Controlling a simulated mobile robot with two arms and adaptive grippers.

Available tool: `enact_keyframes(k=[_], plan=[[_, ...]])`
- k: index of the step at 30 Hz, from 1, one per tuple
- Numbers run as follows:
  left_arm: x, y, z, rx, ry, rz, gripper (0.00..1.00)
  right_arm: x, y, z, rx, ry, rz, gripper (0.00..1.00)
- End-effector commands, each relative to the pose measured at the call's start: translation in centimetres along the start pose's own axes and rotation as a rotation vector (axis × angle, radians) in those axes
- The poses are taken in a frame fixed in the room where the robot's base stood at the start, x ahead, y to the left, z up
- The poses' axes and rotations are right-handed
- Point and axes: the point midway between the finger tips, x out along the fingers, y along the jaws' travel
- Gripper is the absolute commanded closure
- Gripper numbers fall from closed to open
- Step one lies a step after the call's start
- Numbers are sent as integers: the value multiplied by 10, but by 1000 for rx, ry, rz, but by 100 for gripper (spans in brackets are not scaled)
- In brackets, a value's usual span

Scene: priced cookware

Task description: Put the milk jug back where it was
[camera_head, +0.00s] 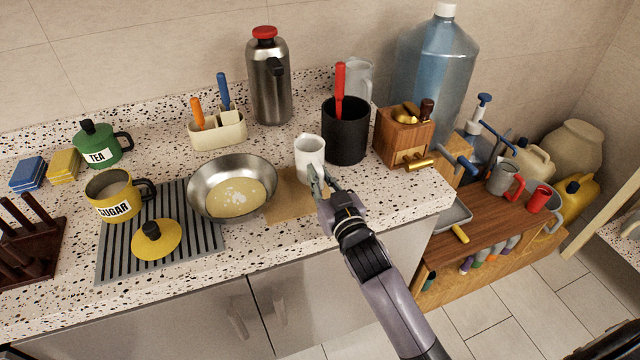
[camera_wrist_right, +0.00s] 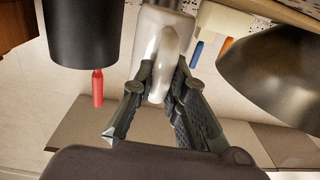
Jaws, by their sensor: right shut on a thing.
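The white milk jug (camera_head: 309,155) is upright at the back of the brown board (camera_head: 290,205), between the frying pan and the black pot. I cannot tell whether its base touches the surface. My right gripper (camera_head: 314,178) reaches it from the front and is shut on its handle side. In the right wrist view the jug (camera_wrist_right: 165,45) is between the fingers of my right gripper (camera_wrist_right: 163,95), and its handle is in the grip. My left gripper is not in view.
A frying pan (camera_head: 205,185) with yellowish contents stands close left of the jug. A black pot (camera_head: 345,145) with a red-handled tool is close right. A wooden grinder (camera_head: 385,140) stands further right. A steel flask (camera_head: 270,90) and a cream caddy (camera_head: 215,132) stand behind.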

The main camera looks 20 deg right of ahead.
Motion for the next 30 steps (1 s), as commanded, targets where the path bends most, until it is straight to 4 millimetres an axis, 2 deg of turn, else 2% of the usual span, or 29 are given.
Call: enact_keyframes(k=[1, 4, 16, 17, 18, 26, 30], plan=[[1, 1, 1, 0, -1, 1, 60, 0, 0, 9, 1, -1, 2, 100], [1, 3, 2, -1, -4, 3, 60, 0, 0, 18, 0, 2, 1, 100], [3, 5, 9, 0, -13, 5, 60, 0, 0, 24, 0, 3, 0, 100], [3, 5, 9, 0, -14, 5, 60, 0, 0, 25, 0, 1, 1, 86], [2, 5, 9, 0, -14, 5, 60, 0, 0, 24, 0, 1, 1, 83], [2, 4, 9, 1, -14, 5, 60, 0, 0, 24, 0, 1, 0, 66], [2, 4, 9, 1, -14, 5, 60, 0, 0, 24, -1, 1, 1, 66]])
